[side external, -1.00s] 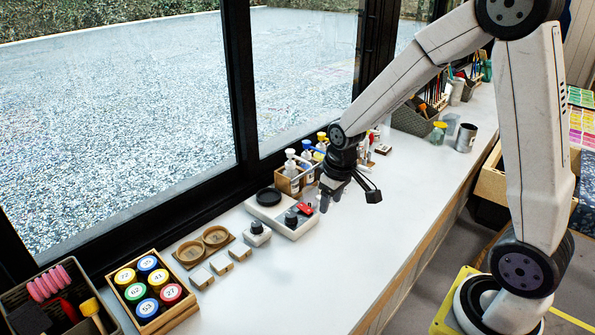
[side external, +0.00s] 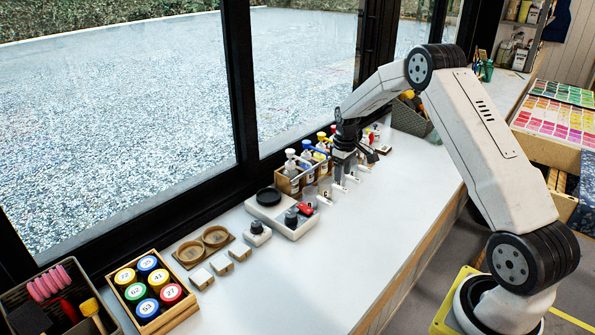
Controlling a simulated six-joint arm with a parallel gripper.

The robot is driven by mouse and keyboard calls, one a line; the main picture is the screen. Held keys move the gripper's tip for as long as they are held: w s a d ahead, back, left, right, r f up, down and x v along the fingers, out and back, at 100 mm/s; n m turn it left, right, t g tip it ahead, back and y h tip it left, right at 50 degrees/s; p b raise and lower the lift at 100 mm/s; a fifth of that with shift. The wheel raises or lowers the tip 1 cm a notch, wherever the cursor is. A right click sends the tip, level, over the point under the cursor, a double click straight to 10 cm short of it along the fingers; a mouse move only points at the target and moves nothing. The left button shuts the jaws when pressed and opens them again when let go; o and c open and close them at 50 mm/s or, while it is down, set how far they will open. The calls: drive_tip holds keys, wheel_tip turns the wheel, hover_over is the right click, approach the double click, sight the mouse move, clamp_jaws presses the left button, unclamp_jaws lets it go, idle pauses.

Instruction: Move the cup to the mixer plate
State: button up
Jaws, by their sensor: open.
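The mixer is a low white device with a round black plate (side external: 268,197) on its far left end and a dark knob and red part at its right end. The plate looks bare. My gripper (side external: 345,171) points down close beside the row of dropper bottles, to the right of the mixer and apart from it. It is open, and I see nothing held in it. I cannot make out a cup in the current view; my arm covers the stretch of bench at the right.
A wooden rack of bottles (side external: 287,184) stands by the window, with small white pieces (side external: 325,199) before it. A crate of coloured numbered jars (side external: 148,288), a wooden tray with two round wells (side external: 203,246) and small blocks lie left. The bench's front middle is clear.

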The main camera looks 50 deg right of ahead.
sight(341, 187)
drive_tip(key=shift+f, duration=0.2)
drive_tip(key=shift+f, duration=2.8)
clamp_jaws()
drive_tip(key=shift+r, duration=0.2)
drive_tip(key=shift+r, duration=0.9)
drive_tip(key=shift+r, duration=0.1)
